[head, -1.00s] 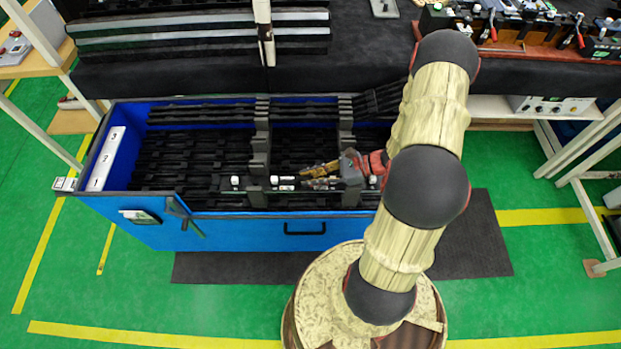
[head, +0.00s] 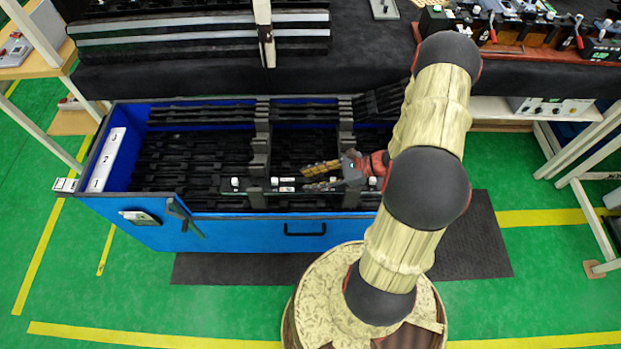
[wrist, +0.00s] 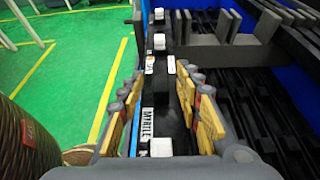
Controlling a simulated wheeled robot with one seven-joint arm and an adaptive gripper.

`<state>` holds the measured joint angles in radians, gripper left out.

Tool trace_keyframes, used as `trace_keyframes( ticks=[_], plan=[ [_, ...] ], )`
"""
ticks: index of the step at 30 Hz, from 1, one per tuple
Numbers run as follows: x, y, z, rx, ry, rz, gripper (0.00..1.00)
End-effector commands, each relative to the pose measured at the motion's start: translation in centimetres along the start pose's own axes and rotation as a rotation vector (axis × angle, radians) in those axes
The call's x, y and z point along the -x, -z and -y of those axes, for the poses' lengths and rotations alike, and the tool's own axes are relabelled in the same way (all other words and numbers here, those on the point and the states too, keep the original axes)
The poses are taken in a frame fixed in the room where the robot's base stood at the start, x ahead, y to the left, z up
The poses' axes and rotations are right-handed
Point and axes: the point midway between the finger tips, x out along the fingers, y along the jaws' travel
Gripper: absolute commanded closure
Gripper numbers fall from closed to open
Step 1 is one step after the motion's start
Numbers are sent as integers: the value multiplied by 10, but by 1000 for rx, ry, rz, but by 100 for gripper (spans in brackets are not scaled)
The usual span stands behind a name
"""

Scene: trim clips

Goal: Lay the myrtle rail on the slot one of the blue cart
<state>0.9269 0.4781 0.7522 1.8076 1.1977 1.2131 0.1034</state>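The myrtle rail (wrist: 160,105) is a long black bar with white knobs and a "MYRTLE" label. In the head view the rail (head: 252,184) lies along the front side of the blue cart (head: 250,232), in the row nearest the number 1, across the dark uprights. My gripper (head: 322,177) is over the rail's right half. In the wrist view my gripper's (wrist: 160,82) gold-padded fingers stand spread on either side of the rail, with gaps beside it. How fully the rail is seated is hard to tell.
A white strip numbered 1 to 3 (head: 107,160) marks the cart's left end, with 1 nearest the front. Dark rails (head: 200,112) lie at the back. Upright dividers (head: 261,140) rise inside. A black-covered bench (head: 200,78) stands behind the cart.

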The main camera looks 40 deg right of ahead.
Motion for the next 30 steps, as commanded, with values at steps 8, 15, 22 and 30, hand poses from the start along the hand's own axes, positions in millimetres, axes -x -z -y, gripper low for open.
trace_keyframes(
  ticks=[8, 15, 22, 30],
  plan=[
    [55, -2, 2, 0, 6, 0, 66],
    [97, -1, 0, -1, 4, 0, 66],
    [114, -2, 1, 8, -3, -5, 66],
    [106, -67, -3, 247, -186, -149, 66]
  ],
)
